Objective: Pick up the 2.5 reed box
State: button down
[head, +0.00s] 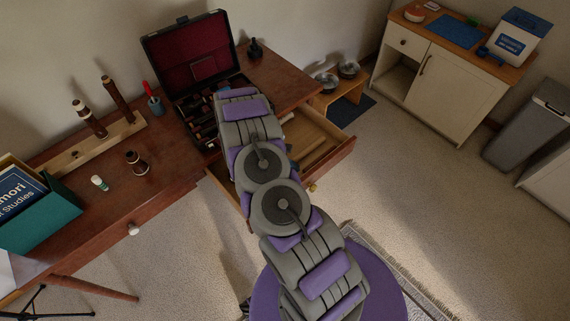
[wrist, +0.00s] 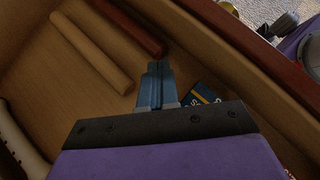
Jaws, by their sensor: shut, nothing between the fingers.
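A small dark blue box (wrist: 201,95) with white lettering and a yellow stripe lies on the drawer floor in the wrist view, partly covered by my gripper's mount. Only part of its label shows, so I cannot tell if it is the 2.5 reed box. My gripper (wrist: 155,72) is shut and empty, with its fingertips to the left of the blue box. In the head view my arm hides the fingers and this box. The open drawer (head: 338,153) is pulled out from the wooden desk.
A pale wooden rod (wrist: 91,52) and a dark red-brown rod (wrist: 130,27) lie in the drawer, beyond the fingers. The drawer's red-brown wall (wrist: 240,40) runs along the right. An open instrument case (head: 190,55) stands on the desk behind my arm.

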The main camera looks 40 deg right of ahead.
aim_at(306, 170)
jog(key=shift+x, duration=0.8)
jog(key=shift+s+d+r+p, duration=0.3)
jog(key=shift+s+d+p, duration=0.2)
jog(key=shift+d+p, duration=0.55)
jog(key=shift+s+f+p, duration=0.2)
jog(key=shift+s+p, duration=0.05)
jog(key=shift+p, duration=0.35)
jog(key=shift+f, duration=0.1)
